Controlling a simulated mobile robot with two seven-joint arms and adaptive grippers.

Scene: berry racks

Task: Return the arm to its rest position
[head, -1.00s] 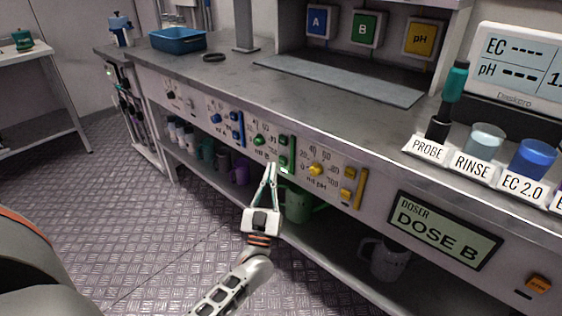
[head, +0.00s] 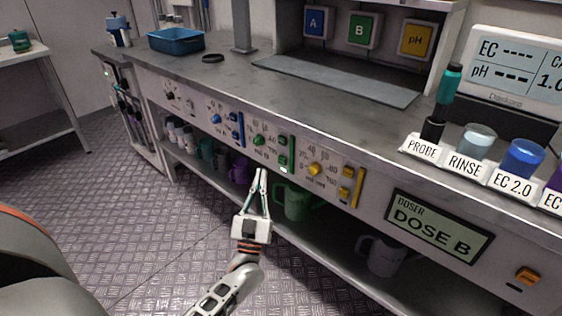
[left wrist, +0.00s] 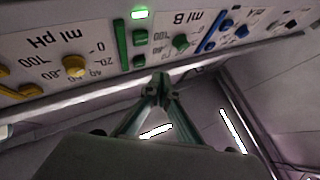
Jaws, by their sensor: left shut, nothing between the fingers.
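My left gripper (head: 260,174) is shut and empty. It is in front of the bench's dosing panel (head: 207,106), just below and left of the green B controls (head: 284,152). Its fingertips are apart from the panel in the head view. My right gripper is not in view.
A shelf under the bench holds a green jug (head: 294,201), a grey mug (head: 384,255) and several cups. The doser display (head: 437,226) reads DOSE B. A probe (head: 441,105) and beakers stand on the bench. The floor (head: 150,225) at left is clear.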

